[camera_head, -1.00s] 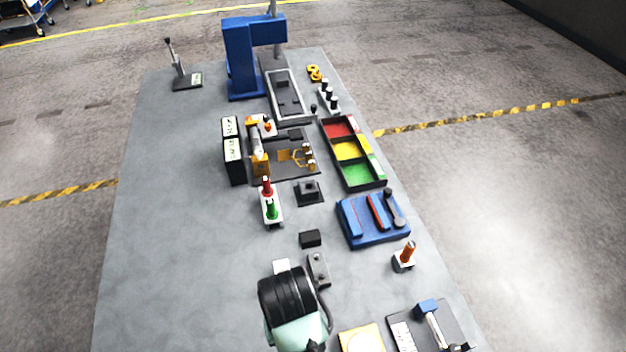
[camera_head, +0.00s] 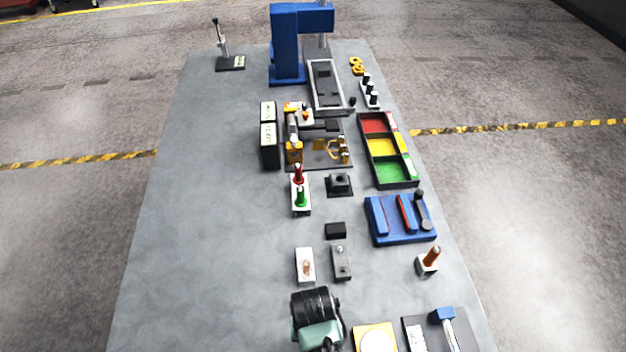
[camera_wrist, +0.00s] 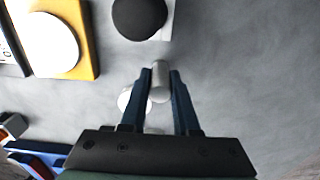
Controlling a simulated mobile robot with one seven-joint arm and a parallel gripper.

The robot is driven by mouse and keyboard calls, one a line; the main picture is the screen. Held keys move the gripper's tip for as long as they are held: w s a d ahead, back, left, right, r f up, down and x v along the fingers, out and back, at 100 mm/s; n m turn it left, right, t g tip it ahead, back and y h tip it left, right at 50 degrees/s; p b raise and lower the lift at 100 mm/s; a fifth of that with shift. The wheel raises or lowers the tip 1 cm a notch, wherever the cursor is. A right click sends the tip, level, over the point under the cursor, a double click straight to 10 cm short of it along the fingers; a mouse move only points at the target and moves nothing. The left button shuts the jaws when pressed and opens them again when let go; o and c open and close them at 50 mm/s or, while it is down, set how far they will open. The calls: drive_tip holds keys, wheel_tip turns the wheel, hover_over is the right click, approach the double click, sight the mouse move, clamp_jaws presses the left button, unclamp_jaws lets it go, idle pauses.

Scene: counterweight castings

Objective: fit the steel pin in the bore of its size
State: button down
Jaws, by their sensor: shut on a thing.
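In the wrist view my gripper (camera_wrist: 160,75) is shut on a short grey steel pin (camera_wrist: 159,84), gripped between its two blue fingertips. The pin's rounded end sticks out between the fingers. Pale round shapes (camera_wrist: 126,100) lie below and behind the fingers; I cannot tell what they are. In the head view my wrist (camera_head: 317,318) hangs over the near part of the table and hides the fingers and pin. A grey block (camera_head: 341,263) and a black square fixture with a raised collar (camera_head: 339,184) stand farther up the table. I cannot tell which bore matches the pin.
A white block (camera_head: 305,266) stands beyond my wrist. A yellow plate with a pale disc (camera_head: 375,340) is to the right, near a hammer (camera_head: 448,328). A black disc (camera_wrist: 139,16) is at the wrist view's top. The table's left side (camera_head: 205,210) is clear.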

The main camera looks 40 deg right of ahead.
drive_tip(key=c, duration=0.6)
unclamp_jaws()
drive_tip(key=shift+f, duration=0.1)
drive_tip(key=shift+c, duration=0.2)
wheel_tip(320, 180, up, 12)
drive_tip(key=shift+b, duration=0.45)
